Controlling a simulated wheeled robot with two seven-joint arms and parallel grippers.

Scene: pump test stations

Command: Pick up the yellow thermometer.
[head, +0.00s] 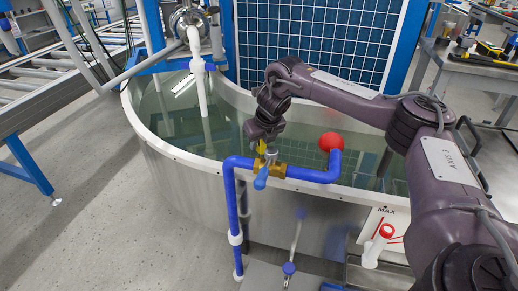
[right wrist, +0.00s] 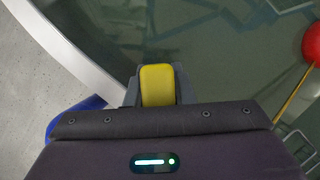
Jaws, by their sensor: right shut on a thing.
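The yellow thermometer (right wrist: 157,85) shows in the right wrist view as a yellow block between the fingers of my right gripper (right wrist: 157,98). My right gripper is shut on it. In the head view a small yellow part of the thermometer (head: 262,146) shows just below my right gripper (head: 262,143), above the blue pipe and brass valve. The rest of it is hidden by the gripper and the pipe. I cannot tell how far it is from the water. My left gripper is not in view.
The round water tank (head: 160,145) lies below my right gripper. A blue pipe (head: 233,205) with a brass valve (head: 268,168) crosses its rim. A red ball (head: 331,141) is right of the gripper. A white pipe (head: 201,90) hangs into the tank at the left.

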